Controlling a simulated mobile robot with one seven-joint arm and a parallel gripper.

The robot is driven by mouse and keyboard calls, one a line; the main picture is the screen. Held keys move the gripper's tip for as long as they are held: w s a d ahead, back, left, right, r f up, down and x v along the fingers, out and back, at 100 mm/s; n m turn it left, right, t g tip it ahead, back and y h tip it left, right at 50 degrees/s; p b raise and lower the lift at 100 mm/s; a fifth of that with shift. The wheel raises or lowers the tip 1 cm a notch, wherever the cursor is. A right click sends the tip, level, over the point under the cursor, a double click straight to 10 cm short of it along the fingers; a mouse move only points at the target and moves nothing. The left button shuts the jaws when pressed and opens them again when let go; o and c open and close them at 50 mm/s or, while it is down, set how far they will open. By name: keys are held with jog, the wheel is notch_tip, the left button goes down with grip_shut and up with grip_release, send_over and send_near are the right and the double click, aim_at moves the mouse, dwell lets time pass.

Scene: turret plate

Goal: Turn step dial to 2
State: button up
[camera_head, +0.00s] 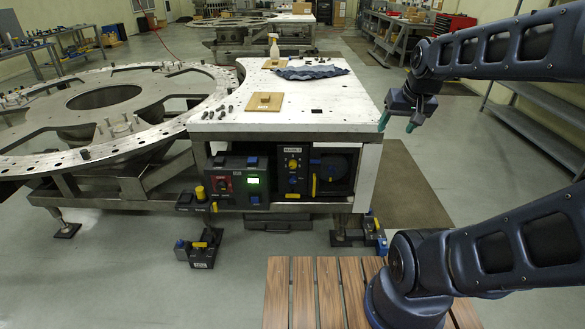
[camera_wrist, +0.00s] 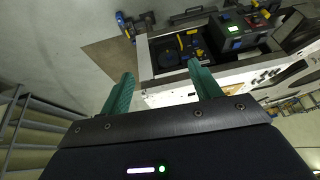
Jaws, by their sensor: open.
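A black control panel (camera_head: 292,182) sits under the right part of the white plate, with a yellow dial (camera_head: 293,164) near its top. Which dial is the step dial, and its setting, are too small to read. The display also shows in the wrist view (camera_wrist: 233,28). My gripper (camera_head: 398,122) hangs right of the plate's corner, apart from the panels. In the wrist view its green fingers (camera_wrist: 160,72) are spread with nothing between them.
A slatted wooden platform (camera_head: 328,285) lies in front. Black pedal-like units (camera_head: 202,250) stand low below the panels. Open floor lies between platform and panels.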

jog(key=w+a+f+t, duration=0.1)
jog(key=w+a+f, duration=0.25)
jog(key=w, duration=0.55)
jog(key=w+a+f, duration=0.2)
jog(key=w+f, duration=0.2)
jog(key=w, duration=0.6)
jog(key=w+a+f+t, duration=0.1)
jog(key=w+a+f, duration=0.2)
jog(key=w, duration=0.6)
jog(key=n+t+h, duration=0.3)
jog(key=t+h, duration=0.1)
jog(key=t, duration=0.3)
send_near(292, 165)
jog(key=d+r, duration=0.4)
jog(key=d, duration=0.4)
jog(key=s+a+f+n+t+y, duration=0.2)
jog(key=a+f+n+t+y, duration=0.15)
jog(key=a+f, duration=0.3)
jog(key=shift+n+t+h, duration=0.25)
jog(key=shift+n+h, duration=0.1)
jog(key=shift+n, duration=0.1)
jog(key=w, duration=0.7)
jog(key=w+f, duration=0.1)
jog(key=w, duration=0.2)
jog(key=shift+w+d, duration=0.25)
jog(key=shift+d, duration=0.15)
jog(key=shift+c, duration=0.2)
jog(key=shift+r, duration=0.1)
jog(key=c, duration=0.9)
